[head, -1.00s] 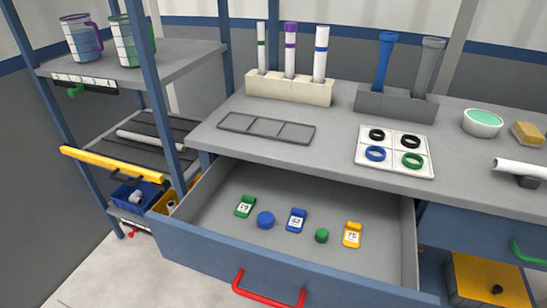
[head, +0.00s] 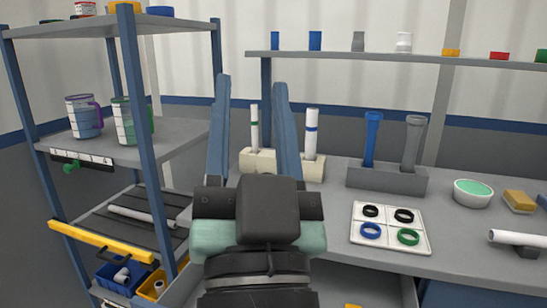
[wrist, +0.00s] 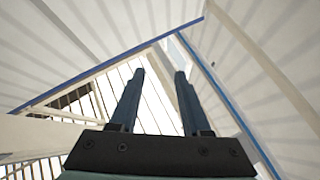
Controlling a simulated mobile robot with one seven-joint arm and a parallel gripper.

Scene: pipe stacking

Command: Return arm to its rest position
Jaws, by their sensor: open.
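My gripper (head: 252,95) is in the middle of the head view, its two blue fingers pointing up and spread apart. It is open and nothing is between the fingers. In the wrist view my gripper (wrist: 158,75) is also empty, with pale walls and a blue stripe beyond it.
A shelf rack (head: 180,58) with two measuring jugs stands at left. On the bench are a cream tube holder (head: 258,161), a grey holder (head: 385,180) with two pipes, a white ring tray (head: 390,228) and a bowl (head: 473,192). A wall shelf (head: 420,58) carries small items.

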